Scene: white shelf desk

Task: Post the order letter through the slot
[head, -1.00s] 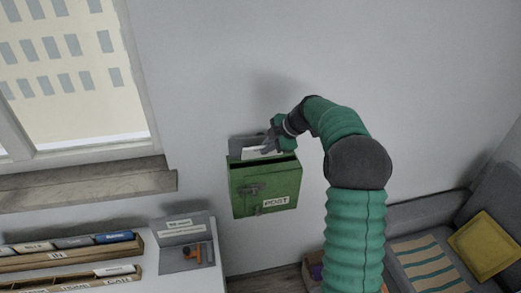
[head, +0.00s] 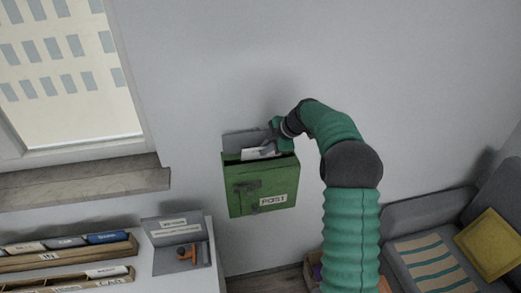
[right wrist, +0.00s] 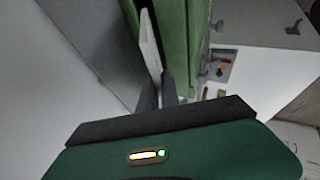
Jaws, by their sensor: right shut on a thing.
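The green post box (head: 258,190), labelled POST, hangs on the wall with a dark slot along its top and a grey plate behind it. My right gripper (head: 272,147) is over the slot, shut on the white letter (head: 257,154). In the right wrist view the letter (right wrist: 149,42) stands edge-on between the fingertips (right wrist: 157,88), close beside the green box wall (right wrist: 178,35). It is at the slot opening; how deep its lower edge reaches is hidden. My left gripper is not in view.
A white desk at lower left holds wooden file trays (head: 70,255) with several tabbed cards. A grey stand (head: 180,245) with an orange-handled item is at its right end. A window is at upper left. A sofa with a yellow cushion (head: 492,243) is at lower right.

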